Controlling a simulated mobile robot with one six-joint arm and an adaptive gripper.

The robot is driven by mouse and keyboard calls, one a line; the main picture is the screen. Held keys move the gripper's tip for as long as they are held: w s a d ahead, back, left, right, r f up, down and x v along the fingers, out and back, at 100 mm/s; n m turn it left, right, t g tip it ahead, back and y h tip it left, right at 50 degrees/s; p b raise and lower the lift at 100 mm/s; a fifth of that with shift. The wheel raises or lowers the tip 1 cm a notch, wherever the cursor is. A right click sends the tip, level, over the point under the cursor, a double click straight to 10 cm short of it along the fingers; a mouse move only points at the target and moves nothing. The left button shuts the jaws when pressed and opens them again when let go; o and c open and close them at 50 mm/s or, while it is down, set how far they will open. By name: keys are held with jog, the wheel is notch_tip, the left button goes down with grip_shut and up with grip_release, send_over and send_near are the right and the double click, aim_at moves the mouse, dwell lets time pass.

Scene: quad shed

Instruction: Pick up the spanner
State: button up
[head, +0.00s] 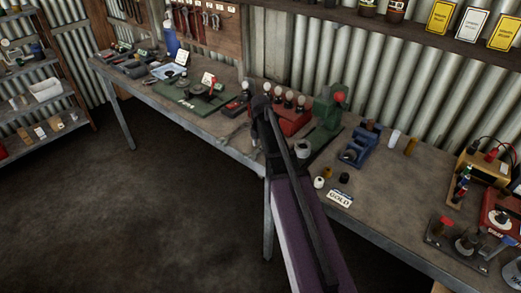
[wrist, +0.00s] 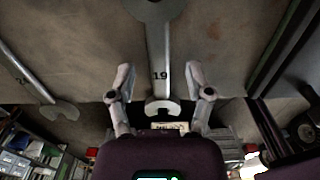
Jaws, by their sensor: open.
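A grey steel spanner (wrist: 160,60) marked 19 lies lengthwise on the brown bench top in the wrist view. Its round end is at the top edge of the picture and its open-jawed end is near the bench edge. My gripper (wrist: 159,75) is open, with one finger on each side of the spanner's shaft and a gap on both sides. I cannot tell how far above the bench the fingertips are. A second spanner (wrist: 62,109) lies at the left, apart from my gripper. In the head view my arm hides the spanner.
The bench (head: 240,150) runs along the corrugated wall. A red block with round-topped items (head: 290,120) and a green press (head: 329,112) stand close to my arm. A blue vice (head: 359,150) and a SOLD sign (head: 340,198) are to the right. The floor in front is clear.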

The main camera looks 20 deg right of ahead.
jog(key=shift+c, duration=0.2)
grip_shut()
jog(key=shift+r, duration=0.15)
notch_tip(320, 180, up, 10)
jog(key=p, duration=1)
dwell(0.9)
notch_tip(320, 180, up, 7)
jog(key=p, duration=0.7)
